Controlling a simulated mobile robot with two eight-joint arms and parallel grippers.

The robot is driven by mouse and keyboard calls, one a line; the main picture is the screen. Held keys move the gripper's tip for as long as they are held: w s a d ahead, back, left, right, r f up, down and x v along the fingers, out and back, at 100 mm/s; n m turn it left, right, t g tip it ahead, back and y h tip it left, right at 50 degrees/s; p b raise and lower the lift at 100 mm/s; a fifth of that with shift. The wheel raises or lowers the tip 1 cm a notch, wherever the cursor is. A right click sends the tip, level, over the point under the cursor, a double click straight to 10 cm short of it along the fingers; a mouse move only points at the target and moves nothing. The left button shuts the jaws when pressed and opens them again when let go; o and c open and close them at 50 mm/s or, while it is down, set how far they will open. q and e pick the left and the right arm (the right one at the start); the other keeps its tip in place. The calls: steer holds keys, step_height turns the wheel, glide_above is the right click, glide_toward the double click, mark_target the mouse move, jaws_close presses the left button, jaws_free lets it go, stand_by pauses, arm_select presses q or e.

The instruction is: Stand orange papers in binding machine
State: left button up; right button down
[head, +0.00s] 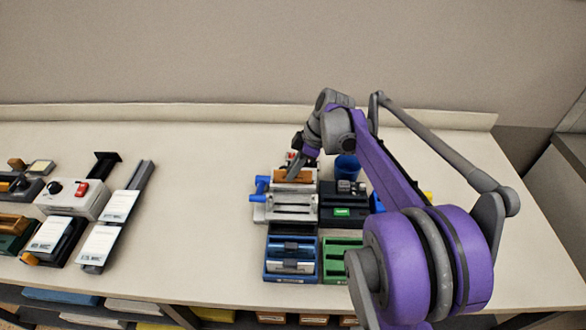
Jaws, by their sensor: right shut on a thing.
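The orange papers (296,176) show as a small orange strip standing at the back of the binding machine (290,206). The machine is a grey metal device with blue handles on its left side, at the middle of the table. My right gripper (294,172) is shut on the orange papers, right over the rear of the machine. The gripper partly hides the papers, and I cannot tell whether their lower edge touches the machine. My left gripper is not in view.
A black device with a green display (342,211) and a blue cup (347,167) stand right of the machine. A blue tray (291,278) and a green tray (334,270) sit in front. Several office devices with papers stand at left. The table between is clear.

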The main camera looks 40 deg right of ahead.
steer(key=c, duration=0.7)
jaws_free()
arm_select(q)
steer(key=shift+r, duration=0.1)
arm_select(e)
steer(key=shift+r, duration=0.1)
steer(key=shift+r+p, duration=1.45)
steer(key=shift+r, duration=1.15)
steer(key=shift+r+p, duration=0.95)
steer(key=shift+r, duration=0.95)
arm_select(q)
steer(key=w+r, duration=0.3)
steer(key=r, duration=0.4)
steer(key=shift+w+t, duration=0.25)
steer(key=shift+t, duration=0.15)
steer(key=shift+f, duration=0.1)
arm_select(e)
steer(key=shift+f, duration=0.1)
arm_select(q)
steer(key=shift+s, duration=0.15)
arm_select(e)
steer(key=shift+s, duration=0.1)
